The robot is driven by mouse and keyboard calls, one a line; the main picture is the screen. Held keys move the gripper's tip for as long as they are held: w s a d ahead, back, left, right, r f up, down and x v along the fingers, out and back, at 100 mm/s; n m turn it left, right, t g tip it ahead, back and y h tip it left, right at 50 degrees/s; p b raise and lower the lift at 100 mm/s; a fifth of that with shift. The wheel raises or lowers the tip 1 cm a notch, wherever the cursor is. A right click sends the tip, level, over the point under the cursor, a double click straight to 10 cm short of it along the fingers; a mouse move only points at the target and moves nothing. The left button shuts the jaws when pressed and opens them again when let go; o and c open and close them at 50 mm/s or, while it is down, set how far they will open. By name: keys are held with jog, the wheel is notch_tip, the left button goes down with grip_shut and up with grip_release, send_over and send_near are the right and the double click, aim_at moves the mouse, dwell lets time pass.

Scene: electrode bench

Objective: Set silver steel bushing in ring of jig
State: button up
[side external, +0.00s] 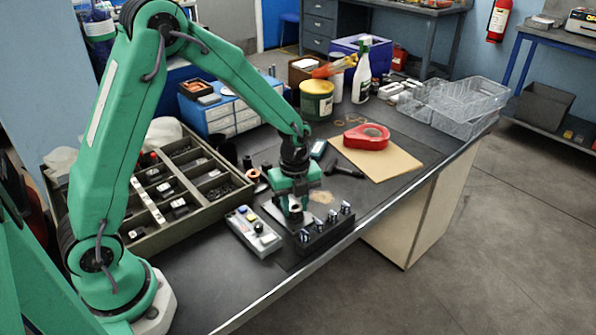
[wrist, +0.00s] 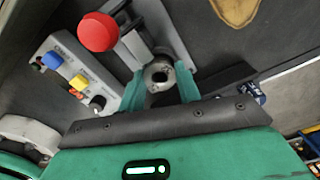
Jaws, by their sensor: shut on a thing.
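My gripper (side external: 295,200) is low over the front part of the bench, pointing down. In the wrist view its two green fingers (wrist: 160,90) are closed on the silver steel bushing (wrist: 158,75), a short round metal piece with a dark bore. The bushing also shows as a small silver piece below the gripper in the side view (side external: 295,211). A grey plate with a bar (wrist: 165,28), perhaps part of the jig, lies just beyond the bushing, with a red ball knob (wrist: 98,32). The jig's ring cannot be made out, and contact below the bushing is hidden.
A black block (side external: 325,235) with several shiny pegs stands beside the gripper at the bench edge. A grey button box (side external: 253,232) stands to its left. A compartment tray (side external: 170,235) lies further left.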

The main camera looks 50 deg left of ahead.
jog(key=shift+f, duration=0.25)
dwell(0.4)
jog(key=o, duration=1.1)
jog(key=shift+r, duration=3.9)
notch_tip(320, 180, up, 5)
